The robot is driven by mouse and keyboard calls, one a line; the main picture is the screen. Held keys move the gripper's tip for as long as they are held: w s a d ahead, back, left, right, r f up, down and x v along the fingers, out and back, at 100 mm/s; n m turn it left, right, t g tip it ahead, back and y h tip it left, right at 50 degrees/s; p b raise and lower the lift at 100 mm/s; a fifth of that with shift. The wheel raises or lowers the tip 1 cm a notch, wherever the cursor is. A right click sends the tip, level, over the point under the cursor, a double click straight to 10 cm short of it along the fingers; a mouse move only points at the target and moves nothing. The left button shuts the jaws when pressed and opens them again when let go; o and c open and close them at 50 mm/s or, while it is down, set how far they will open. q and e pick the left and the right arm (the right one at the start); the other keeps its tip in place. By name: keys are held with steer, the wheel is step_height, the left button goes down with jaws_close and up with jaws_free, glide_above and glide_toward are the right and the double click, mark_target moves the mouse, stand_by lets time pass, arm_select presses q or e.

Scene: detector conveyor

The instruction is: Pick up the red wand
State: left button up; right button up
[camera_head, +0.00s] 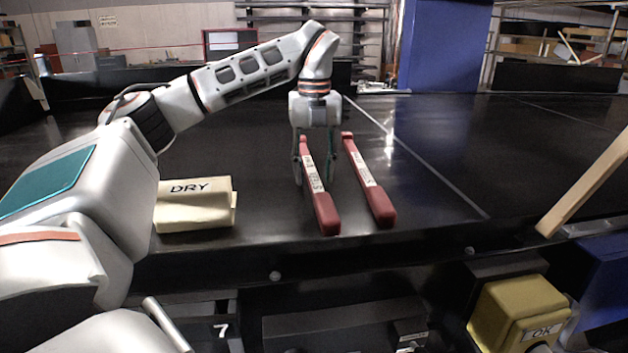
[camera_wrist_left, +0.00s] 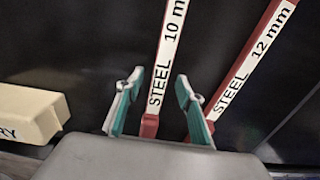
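Two red wands lie side by side on the black conveyor surface. The left red wand (camera_head: 325,205) has a white label, which reads "STEEL 10 mm" in the left wrist view (camera_wrist_left: 168,55). My left gripper (camera_head: 314,172) points down over the left wand. Its green-padded fingers (camera_wrist_left: 157,88) are open, one on each side of that wand, with gaps visible. Whether they are level with the wand is hard to tell. My right gripper is not in view.
A cream block marked "DRY" (camera_head: 192,203) sits left of the wands. A yellow block marked "OK" (camera_head: 515,308) is at the lower right, beyond the conveyor's front edge. A wooden bar (camera_head: 588,182) slants at the right. The surface right of the wands is clear.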

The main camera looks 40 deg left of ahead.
arm_select(q)
steer(key=shift+f, duration=0.25)
jaws_close()
